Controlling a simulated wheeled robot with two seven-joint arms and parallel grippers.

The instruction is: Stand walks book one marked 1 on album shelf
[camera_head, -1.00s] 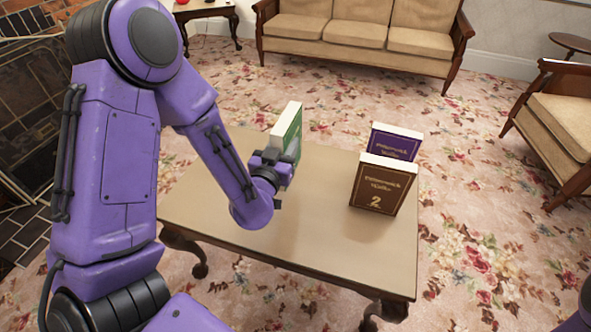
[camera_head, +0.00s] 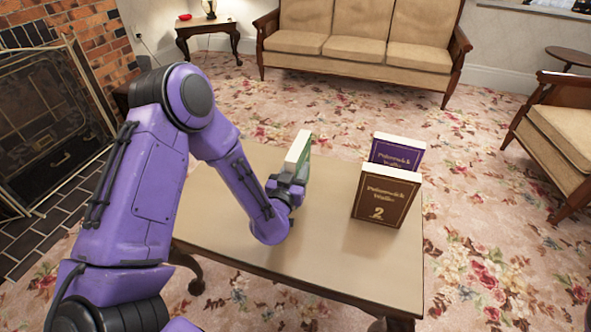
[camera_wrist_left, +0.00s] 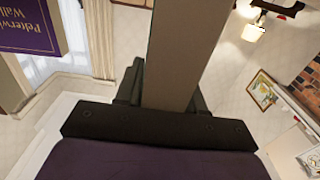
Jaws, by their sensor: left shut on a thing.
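A green book with pale page edges (camera_head: 298,150) is held upright by my left gripper (camera_head: 289,186), above the low table (camera_head: 245,240). My left gripper is shut on it. In the left wrist view, the held book (camera_wrist_left: 186,50) shows as a broad grey-brown band rising from the gripper; no number can be read on it. On the table's right side stand a brown book marked 2 (camera_head: 383,202) and, behind it, a purple book (camera_head: 396,152) partly hidden by it. The purple book also shows in the left wrist view (camera_wrist_left: 32,30). My right gripper is out of view.
The tabletop between my left gripper and the standing books is clear. A sofa (camera_head: 360,45) stands at the back, an armchair (camera_head: 560,115) at the right. A side table with a lamp (camera_head: 208,30) and a brick fireplace (camera_head: 50,110) are at the left.

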